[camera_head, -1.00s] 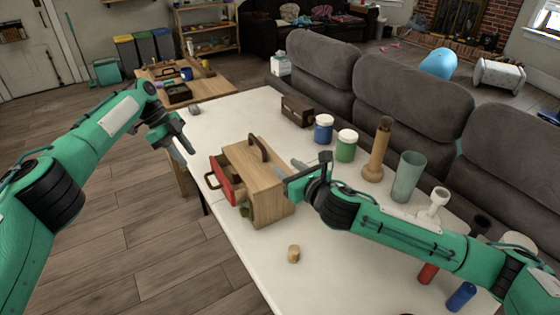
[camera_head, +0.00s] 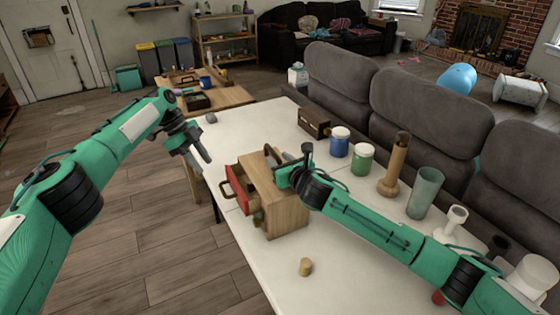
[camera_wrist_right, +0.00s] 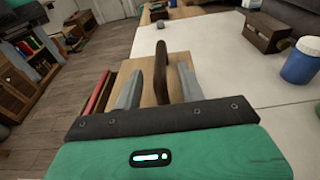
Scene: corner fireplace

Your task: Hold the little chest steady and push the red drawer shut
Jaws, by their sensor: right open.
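The little wooden chest (camera_head: 286,212) stands on the white table, with a dark arched handle (camera_wrist_right: 160,70) on top. Its red drawer (camera_head: 237,184) sticks out on the left side and carries a dark pull. The drawer's red edge also shows in the right wrist view (camera_wrist_right: 101,92). My right gripper (camera_wrist_right: 158,88) is open over the chest top, with one finger on each side of the handle; contact cannot be told. My left gripper (camera_head: 201,159) hangs up and left of the drawer, apart from it. Its finger gap is unclear.
A small wooden cylinder (camera_head: 306,267) lies in front of the chest. A blue jar (camera_head: 340,143), green jar (camera_head: 362,160), brown bottle-like piece (camera_head: 394,168), glass (camera_head: 425,193) and dark box (camera_head: 314,122) stand on the right. Table left of the far end is mostly clear.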

